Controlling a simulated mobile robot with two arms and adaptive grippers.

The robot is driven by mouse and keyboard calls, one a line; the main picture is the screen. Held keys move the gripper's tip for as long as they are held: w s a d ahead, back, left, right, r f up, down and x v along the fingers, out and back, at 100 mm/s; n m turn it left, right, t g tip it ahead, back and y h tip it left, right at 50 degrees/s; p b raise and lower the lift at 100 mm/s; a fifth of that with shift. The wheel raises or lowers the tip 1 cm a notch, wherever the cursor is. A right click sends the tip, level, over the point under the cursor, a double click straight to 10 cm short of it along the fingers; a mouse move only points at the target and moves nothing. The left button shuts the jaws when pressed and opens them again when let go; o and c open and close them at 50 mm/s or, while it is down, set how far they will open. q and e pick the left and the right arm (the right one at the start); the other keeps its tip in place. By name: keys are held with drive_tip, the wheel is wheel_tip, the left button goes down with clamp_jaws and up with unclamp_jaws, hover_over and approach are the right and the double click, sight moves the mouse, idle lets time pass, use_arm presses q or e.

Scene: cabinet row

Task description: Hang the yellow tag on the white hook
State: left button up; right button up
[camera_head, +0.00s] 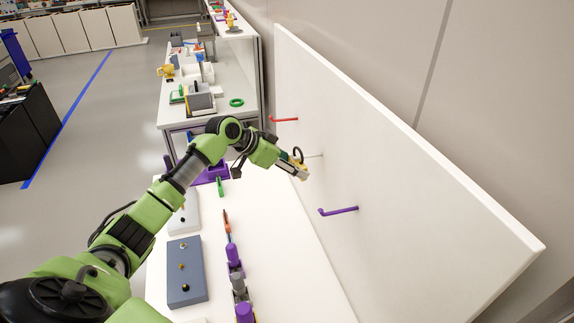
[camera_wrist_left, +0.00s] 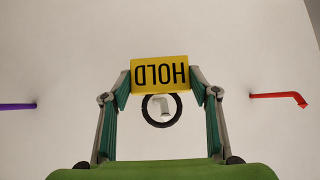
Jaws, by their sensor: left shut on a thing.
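My left gripper (camera_head: 303,172) is shut on the yellow tag (camera_wrist_left: 160,73) and holds it close to the upright white board. The tag reads HOLD, upside down in the left wrist view. Its black ring (camera_wrist_left: 145,112) also shows in the head view (camera_head: 298,153). The white hook (camera_head: 315,155) sticks out from the board beside the ring. In the left wrist view the white hook (camera_wrist_left: 163,104) appears inside the ring's opening. I cannot tell whether its tip is through the ring or only lined up behind it. My right gripper is not in view.
A red hook (camera_head: 284,119) and a purple hook (camera_head: 338,210) stick out of the white board (camera_head: 420,190) on either side. Below, a white table (camera_head: 285,270) carries a blue-grey box (camera_head: 186,285) and a row of purple and grey items (camera_head: 237,275).

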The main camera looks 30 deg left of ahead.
sight(300, 161)
use_arm(q)
drive_tip(key=shift+w+d, duration=0.9)
drive_tip(key=shift+w, duration=0.1)
drive_tip(key=shift+w+d+f, duration=0.1)
drive_tip(key=shift+w+d, duration=0.05)
drive_tip(key=shift+w+d+f+b, duration=0.2)
drive_tip(key=shift+w+f+b, duration=0.1)
drive_tip(key=shift+f, duration=0.2)
drive_tip(key=shift+w+d+f+b, duration=0.2)
drive_tip(key=shift+f+b, duration=0.05)
drive_tip(key=shift+f, duration=0.25)
drive_tip(key=o, duration=0.9)
drive_tip(key=shift+s, duration=0.1)
